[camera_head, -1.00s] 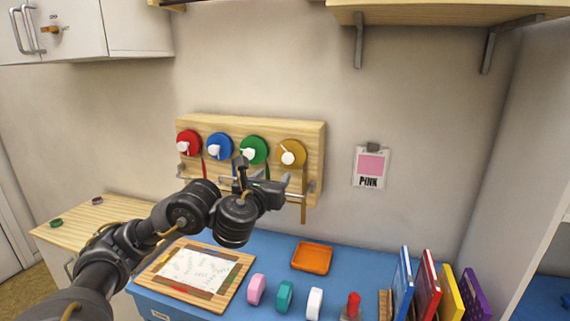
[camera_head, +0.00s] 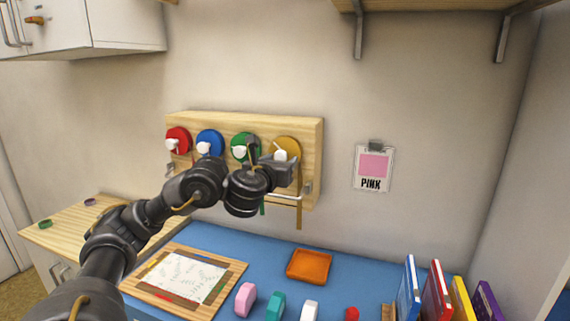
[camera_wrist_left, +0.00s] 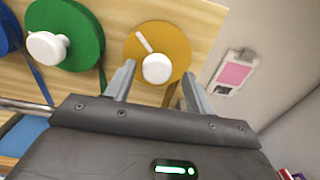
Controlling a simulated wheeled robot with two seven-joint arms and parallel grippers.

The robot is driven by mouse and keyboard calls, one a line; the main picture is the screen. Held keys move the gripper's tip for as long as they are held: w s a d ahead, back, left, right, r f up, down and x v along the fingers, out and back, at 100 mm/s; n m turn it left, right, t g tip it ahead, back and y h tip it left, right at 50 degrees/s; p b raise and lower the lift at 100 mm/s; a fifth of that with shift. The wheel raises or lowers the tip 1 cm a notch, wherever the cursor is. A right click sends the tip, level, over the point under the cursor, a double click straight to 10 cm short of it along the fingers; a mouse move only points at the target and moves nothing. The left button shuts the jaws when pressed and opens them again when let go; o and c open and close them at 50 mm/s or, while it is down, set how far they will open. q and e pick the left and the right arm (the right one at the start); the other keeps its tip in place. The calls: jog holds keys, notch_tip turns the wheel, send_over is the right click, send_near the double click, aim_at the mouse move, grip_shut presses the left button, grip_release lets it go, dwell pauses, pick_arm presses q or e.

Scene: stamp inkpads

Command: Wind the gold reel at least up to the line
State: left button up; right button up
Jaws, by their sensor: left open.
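The gold reel (camera_head: 291,145) is the rightmost of the reels on a wooden board on the wall. It has a white knob (camera_wrist_left: 156,68) and a white mark on its face, and a gold ribbon (camera_head: 299,206) hangs below it. My left gripper (camera_head: 272,150) is open in front of the gold reel. In the left wrist view its two fingers (camera_wrist_left: 157,85) stand to either side below the knob, which shows between them; I cannot tell whether they touch it. My right gripper is not in view.
Green (camera_head: 243,147), blue (camera_head: 209,142) and red (camera_head: 177,140) reels sit to the left on the board (camera_head: 230,122). A metal bar runs below them. A pink card (camera_head: 373,167) hangs to the right. An orange tray (camera_head: 309,265), stamps and books stand on the blue table (camera_head: 250,243).

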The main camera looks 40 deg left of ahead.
pick_arm(q)
jog(key=shift+s+a+r, duration=0.1)
jog(key=shift+s+a, duration=0.05)
jog(key=shift+s, duration=0.15)
jog(key=shift+c, duration=0.6)
jog(key=c, duration=0.9)
jog(key=shift+o, duration=0.2)
